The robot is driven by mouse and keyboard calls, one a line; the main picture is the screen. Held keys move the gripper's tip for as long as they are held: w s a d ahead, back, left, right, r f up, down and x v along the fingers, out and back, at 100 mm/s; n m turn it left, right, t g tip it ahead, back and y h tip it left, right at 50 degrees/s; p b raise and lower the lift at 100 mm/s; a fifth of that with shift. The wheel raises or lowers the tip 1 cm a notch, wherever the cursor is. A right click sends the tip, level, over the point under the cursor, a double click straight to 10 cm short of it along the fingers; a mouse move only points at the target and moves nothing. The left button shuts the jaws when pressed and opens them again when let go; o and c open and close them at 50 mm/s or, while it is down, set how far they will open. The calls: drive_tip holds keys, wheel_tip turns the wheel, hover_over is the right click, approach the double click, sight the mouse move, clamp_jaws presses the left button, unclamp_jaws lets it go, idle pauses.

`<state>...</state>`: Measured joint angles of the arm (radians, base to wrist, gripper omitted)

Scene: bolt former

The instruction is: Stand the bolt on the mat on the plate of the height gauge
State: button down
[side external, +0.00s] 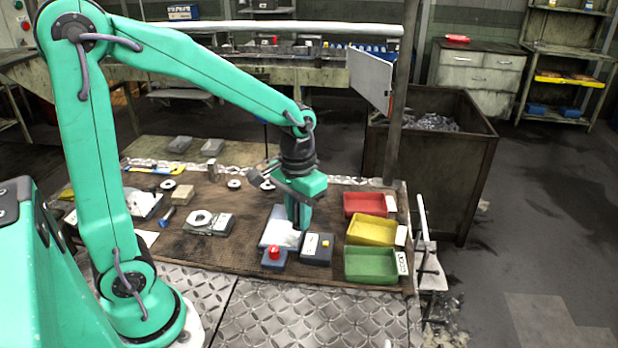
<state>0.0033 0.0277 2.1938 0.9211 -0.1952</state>
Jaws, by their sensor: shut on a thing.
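My gripper (303,214) points down over the right part of the brown work mat (215,250). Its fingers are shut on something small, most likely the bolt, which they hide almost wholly. Just under and left of the fingertips is a pale flat plate (270,238), which looks like part of the height gauge. I cannot tell whether the held thing touches it.
Red (366,205), yellow (372,231) and green (371,265) bins stand right of the gripper. A grey block with a ring (208,222), a blue-ended rod (167,216) and several washers lie to the left. A post (401,110) rises behind the bins. The mat's front middle is clear.

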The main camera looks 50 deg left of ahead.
drive_tip(key=shift+a, duration=0.1)
hover_over(282, 232)
wheel_tip(282, 232, down, 7)
idle(0.3)
drive_tip(key=shift+f, duration=2)
drive_tip(key=shift+f, duration=0.15)
drive_tip(key=c, duration=1.2)
unclamp_jaws()
wheel_tip(282, 232, up, 12)
drive_tip(key=shift+r, duration=0.2)
